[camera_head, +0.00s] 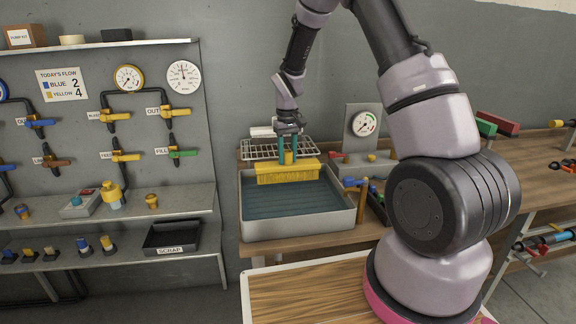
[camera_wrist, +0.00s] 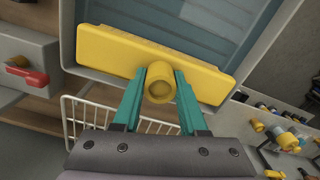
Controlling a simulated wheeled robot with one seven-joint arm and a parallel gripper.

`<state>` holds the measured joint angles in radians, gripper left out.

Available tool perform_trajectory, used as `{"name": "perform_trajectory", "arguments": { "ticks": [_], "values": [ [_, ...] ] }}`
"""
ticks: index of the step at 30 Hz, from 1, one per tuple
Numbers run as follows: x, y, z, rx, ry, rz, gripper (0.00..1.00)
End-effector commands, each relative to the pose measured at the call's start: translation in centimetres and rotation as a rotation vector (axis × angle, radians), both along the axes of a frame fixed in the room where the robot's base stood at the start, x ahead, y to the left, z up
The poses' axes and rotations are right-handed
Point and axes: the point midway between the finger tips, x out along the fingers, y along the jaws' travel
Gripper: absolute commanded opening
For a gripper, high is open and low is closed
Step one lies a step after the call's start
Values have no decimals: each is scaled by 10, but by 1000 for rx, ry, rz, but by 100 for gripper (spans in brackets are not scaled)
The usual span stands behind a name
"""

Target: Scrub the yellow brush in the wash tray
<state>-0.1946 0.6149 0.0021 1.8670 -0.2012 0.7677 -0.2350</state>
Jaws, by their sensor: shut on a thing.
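The yellow brush (camera_head: 288,174) is a long block with bristles below and a round knob on top. My gripper (camera_head: 288,157) is shut on that knob, its teal fingers on both sides. The wash tray (camera_head: 350,212) is a pale metal basin with dark water (camera_head: 290,200). The brush is over the tray's far part; I cannot tell whether its bristles touch the water. In the wrist view the brush (camera_wrist: 125,52) lies across the top, its knob between the fingertips (camera_wrist: 160,88), with the tray (camera_wrist: 85,76) behind it.
A white wire rack (camera_head: 262,150) stands just behind the tray. A gauge box (camera_head: 362,125) and a blue-handled valve (camera_head: 358,183) are to its right. A shelf (camera_head: 150,203) with fittings and a black scrap bin (camera_head: 170,238) is on the left.

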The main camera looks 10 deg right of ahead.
Motion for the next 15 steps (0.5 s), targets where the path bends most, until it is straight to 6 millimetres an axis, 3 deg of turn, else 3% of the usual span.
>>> {"name": "perform_trajectory", "arguments": {
  "ticks": [6,15],
  "values": [
    [-2,2,25,0,-3,-1,0],
    [-3,2,29,0,-1,-3,0]
  ]
}}
